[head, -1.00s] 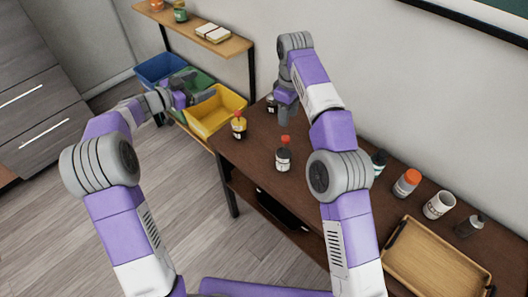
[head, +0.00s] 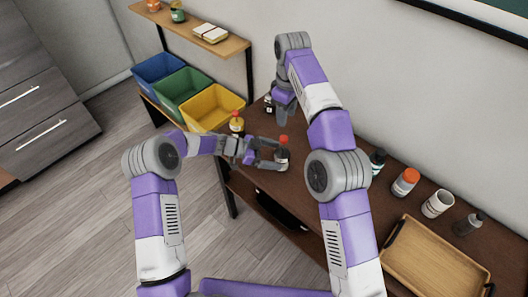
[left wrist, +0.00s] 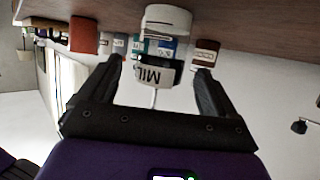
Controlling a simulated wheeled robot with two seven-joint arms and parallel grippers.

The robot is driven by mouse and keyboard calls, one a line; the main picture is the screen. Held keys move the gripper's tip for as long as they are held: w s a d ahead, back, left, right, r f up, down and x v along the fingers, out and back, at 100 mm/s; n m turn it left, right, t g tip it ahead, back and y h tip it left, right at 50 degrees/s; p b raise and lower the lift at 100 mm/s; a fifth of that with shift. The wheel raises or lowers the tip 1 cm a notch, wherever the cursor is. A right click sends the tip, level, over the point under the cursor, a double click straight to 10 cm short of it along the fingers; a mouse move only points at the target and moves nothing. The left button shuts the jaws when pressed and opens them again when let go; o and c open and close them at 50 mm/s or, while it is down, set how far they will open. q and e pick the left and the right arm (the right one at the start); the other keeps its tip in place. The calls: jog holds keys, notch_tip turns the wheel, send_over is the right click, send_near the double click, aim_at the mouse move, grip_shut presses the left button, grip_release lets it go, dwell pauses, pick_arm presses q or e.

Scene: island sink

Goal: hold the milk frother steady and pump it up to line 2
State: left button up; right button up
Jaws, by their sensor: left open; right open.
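The milk frother (head: 283,158) stands upright on the brown table, with a red top, a dark body and a pale label.
A red-capped bottle with a yellow label (head: 237,122) stands close to my left wrist. A dark bottle (head: 268,103) is near my right gripper. An orange-capped jar (head: 405,182), a white mug (head: 437,203) and a wooden tray (head: 435,268) lie to the right.

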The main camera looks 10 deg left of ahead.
aim_at(282, 156)
pick_arm(q)
jog(key=shift+x, duration=1.85)
jog(key=c, duration=1.1)
jog(key=shift+c, duration=0.2)
